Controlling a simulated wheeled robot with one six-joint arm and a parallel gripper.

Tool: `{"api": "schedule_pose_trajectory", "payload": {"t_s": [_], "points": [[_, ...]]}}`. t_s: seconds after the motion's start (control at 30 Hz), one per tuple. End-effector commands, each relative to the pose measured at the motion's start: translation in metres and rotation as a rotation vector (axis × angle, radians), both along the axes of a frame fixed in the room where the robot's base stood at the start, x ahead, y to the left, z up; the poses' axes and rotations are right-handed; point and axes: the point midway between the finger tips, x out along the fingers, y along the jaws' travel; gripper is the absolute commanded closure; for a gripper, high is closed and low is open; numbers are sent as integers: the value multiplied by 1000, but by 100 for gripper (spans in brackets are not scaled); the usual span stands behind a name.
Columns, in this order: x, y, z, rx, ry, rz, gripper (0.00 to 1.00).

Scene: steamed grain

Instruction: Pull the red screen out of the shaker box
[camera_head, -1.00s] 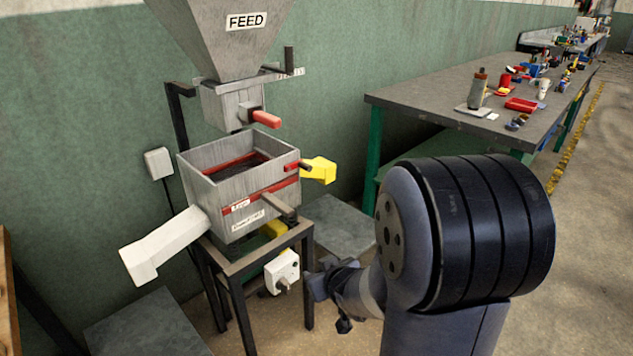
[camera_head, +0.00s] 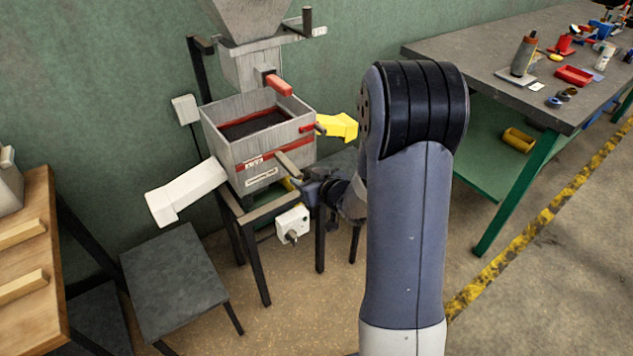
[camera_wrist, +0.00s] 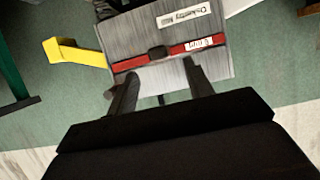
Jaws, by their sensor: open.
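The grey shaker box (camera_head: 228,150) stands on a metal frame with its top open. The red screen (camera_head: 272,156) shows as a red strip across the box front, with a pale label on it. A short bar handle (camera_head: 290,165) sticks out from this front. In the wrist view, the red strip (camera_wrist: 133,63) crosses the box face, and the dark handle end (camera_wrist: 158,52) lies between my spread fingers. My gripper (camera_wrist: 164,72) is open and empty, facing the box front. In the head view my gripper (camera_head: 308,188) is just below and right of the handle, partly hard to make out.
A yellow spout (camera_head: 338,127) juts from the box's right, a white chute (camera_head: 185,190) from its left. A red lever (camera_head: 278,85) is above. A white control box (camera_head: 292,223) is on the frame. A grey low table (camera_head: 175,275) stands left, a workbench (camera_head: 480,75) right.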

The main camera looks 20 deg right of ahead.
Motion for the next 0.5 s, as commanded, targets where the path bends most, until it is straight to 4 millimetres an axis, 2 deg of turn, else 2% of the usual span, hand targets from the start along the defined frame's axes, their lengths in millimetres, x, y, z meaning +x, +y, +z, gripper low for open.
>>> {"api": "schedule_pose_trajectory", "payload": {"t_s": [0.2, 0.5], "points": [[30, 9, -13, -1, 1, 1, 51], [44, 13, -19, 0, 0, -1, 51]]}}
